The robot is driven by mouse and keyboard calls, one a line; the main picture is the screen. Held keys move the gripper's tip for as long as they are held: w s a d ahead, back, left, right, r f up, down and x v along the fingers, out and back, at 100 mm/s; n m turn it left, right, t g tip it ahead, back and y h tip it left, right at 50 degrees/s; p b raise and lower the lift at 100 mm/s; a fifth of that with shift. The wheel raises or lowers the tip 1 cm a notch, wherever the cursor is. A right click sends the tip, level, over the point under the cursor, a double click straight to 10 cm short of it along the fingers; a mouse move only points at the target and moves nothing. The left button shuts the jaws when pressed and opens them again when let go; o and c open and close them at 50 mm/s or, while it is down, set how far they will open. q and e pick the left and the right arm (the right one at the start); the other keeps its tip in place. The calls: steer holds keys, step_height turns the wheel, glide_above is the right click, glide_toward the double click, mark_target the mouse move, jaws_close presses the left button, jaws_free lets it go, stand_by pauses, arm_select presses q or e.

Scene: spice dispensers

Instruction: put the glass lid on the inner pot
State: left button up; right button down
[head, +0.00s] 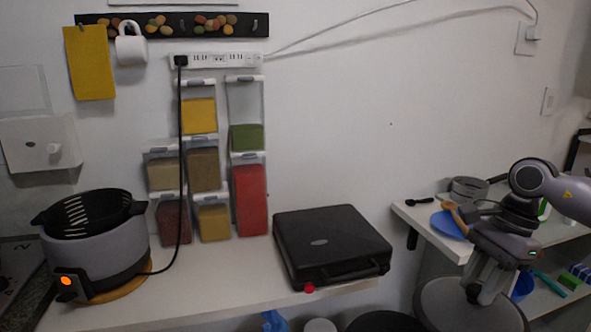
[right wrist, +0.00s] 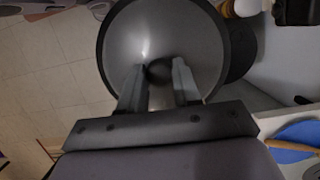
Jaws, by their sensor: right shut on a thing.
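The glass lid (head: 508,309) is a round grey disc with a dark rim at the lower right of the head view. It fills the upper middle of the right wrist view (right wrist: 187,30). My right gripper (head: 481,292) is above the lid, its fingers (right wrist: 159,78) shut on the small dark knob at the lid's centre. The inner pot (head: 92,213) is black with slots in its wall and sits in a grey cooker (head: 108,257) at the far left of the counter. The pot's top is open. The lid is far to the right of it. My left gripper is out of view.
A black case (head: 331,243) lies on the counter (head: 225,287) right of the cooker. Spice dispensers (head: 249,200) hang on the wall behind. A black cord (head: 180,160) runs from the power strip to the cooker. A shelf (head: 420,221) with a blue plate (head: 449,226) stands at right.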

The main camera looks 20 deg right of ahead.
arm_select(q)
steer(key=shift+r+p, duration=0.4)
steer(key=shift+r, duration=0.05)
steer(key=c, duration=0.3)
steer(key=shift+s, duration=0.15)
arm_select(e)
steer(key=w+a+f+n+g+h, duration=0.1)
steer(key=w+a+f+n, duration=0.1)
steer(key=a+n, duration=0.4)
steer(key=w+a+f+n+g+h, duration=0.1)
steer(key=a+f+n, duration=0.1)
steer(key=a+n, duration=0.5)
steer(key=w+a+f+n+g+h, duration=0.1)
steer(key=w+a+f+n, duration=0.1)
steer(key=a+n, duration=0.4)
steer(key=a, duration=0.5)
steer(key=shift+w+a+f+g, duration=0.2)
steer(key=shift+w+a+g, duration=0.1)
steer(key=shift+a, duration=0.1)
